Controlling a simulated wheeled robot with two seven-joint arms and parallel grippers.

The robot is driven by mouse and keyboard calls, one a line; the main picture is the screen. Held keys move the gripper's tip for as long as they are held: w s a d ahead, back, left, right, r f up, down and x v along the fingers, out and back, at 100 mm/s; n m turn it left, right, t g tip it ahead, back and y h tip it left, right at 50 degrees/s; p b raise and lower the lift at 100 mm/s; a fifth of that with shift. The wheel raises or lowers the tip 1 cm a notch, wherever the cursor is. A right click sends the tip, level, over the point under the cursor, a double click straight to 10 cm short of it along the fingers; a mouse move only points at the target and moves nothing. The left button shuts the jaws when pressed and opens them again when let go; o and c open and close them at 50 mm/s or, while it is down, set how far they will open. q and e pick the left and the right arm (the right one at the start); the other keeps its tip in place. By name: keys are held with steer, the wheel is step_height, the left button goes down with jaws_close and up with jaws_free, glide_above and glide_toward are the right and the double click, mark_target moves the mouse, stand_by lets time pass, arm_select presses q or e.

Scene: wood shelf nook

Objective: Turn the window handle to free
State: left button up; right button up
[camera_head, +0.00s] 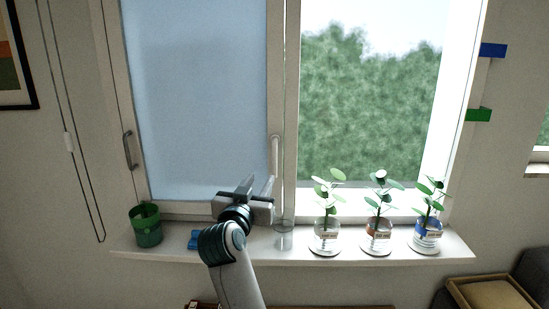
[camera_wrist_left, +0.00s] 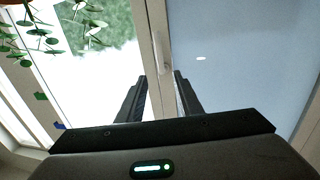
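The white window handle (camera_head: 274,155) is upright on the middle frame of the window, at the right edge of the frosted pane. In the left wrist view the pale handle (camera_wrist_left: 162,54) shows on the frame post, beyond my fingers. My left gripper (camera_head: 260,184) is in front of the window, just below and slightly left of the handle. In its wrist view the left gripper (camera_wrist_left: 161,74) has its two dark fingers apart, with the frame post between them in the picture. It looks empty and apart from the handle. My right gripper does not show.
The sill (camera_head: 390,258) holds a green pot (camera_head: 146,226), a blue item (camera_head: 194,241), a clear glass (camera_head: 284,236) close right of my gripper, and three potted plants (camera_head: 326,236) further right. A grey handle (camera_head: 130,150) is on the left frame. A cord loop hangs at far left.

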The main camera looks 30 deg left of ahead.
mark_target(274, 158)
arm_select(q)
steer(key=p+x, duration=0.5)
steer(key=x, duration=1.1)
steer(key=shift+w+a+f, duration=0.1)
steer(key=shift+w+a, duration=0.15)
steer(key=shift+w, duration=0.35)
jaws_close()
